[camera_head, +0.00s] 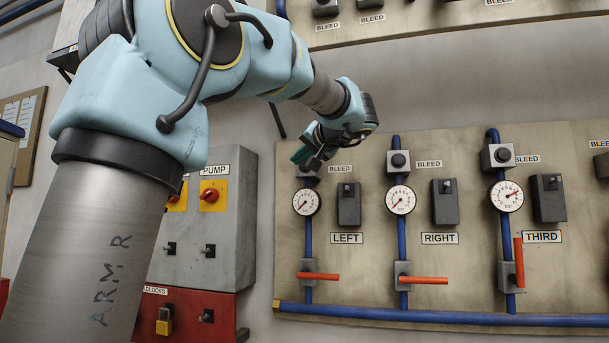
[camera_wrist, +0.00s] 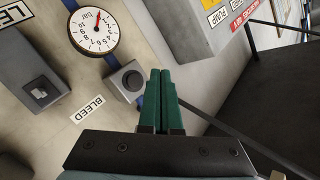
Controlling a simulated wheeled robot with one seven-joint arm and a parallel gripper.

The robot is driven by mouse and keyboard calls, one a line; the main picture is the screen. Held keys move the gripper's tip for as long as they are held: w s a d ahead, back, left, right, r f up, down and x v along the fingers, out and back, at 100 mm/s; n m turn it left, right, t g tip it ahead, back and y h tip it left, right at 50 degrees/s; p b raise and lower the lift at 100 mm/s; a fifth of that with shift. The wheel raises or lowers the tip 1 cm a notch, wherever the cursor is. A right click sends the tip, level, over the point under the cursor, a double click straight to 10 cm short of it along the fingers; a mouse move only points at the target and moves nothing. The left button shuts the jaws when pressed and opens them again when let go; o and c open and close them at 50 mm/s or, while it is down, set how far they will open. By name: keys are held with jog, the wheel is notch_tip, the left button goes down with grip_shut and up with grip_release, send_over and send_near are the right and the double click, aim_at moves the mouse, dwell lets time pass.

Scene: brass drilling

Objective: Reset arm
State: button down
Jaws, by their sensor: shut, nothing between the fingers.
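My gripper (camera_head: 304,158) is in front of the top of the LEFT gauge column in the head view, close to its bleed button block. In the wrist view my gripper (camera_wrist: 160,72) shows two green fingers pressed together with nothing between them. The fingertips are beside the round dark bleed button (camera_wrist: 132,81); I cannot tell whether they touch it. The LEFT gauge (camera_head: 306,202) is just below my gripper and also shows in the wrist view (camera_wrist: 93,31). The gripper partly hides the LEFT bleed block in the head view.
The panel (camera_head: 460,270) also carries a RIGHT gauge (camera_head: 401,199) and a THIRD gauge (camera_head: 507,196). The LEFT and RIGHT red handles lie level; the THIRD red handle (camera_head: 519,262) stands upright. A grey pump box (camera_head: 235,220) is left of the panel, above a red padlock box (camera_head: 190,318).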

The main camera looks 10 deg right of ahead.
jog(key=shift+s+a, duration=0.15)
jog(key=shift+s, duration=0.15)
jog(key=shift+f, duration=0.1)
jog(key=s+a+f+m+g+h, duration=0.1)
jog(key=a+f+g, duration=0.25)
jog(key=f, duration=0.75)
jog(key=a+f+g, duration=0.2)
jog(key=a+f, duration=0.2)
jog(key=f, duration=0.6)
jog(key=s+a+f+m+g+h, duration=0.1)
jog(key=a+f+g, duration=0.25)
jog(key=f, duration=0.75)
jog(key=s+a+f+n+g+h, duration=0.1)
jog(key=s+a+f+n+g, duration=0.1)
jog(key=s+a+f, duration=0.3)
jog(key=s+a+f+n+g+h, duration=0.2)
jog(key=s+a+f, duration=0.3)
jog(key=s+f, duration=0.8)
notch_tip(320, 180, down, 3)
jog(key=shift+f+n+g, duration=0.1)
jog(key=shift+n+g, duration=0.3)
jog(key=shift+g, duration=0.1)
jog(key=c, duration=1.6)
grip_release()
jog(key=shift+w, duration=0.1)
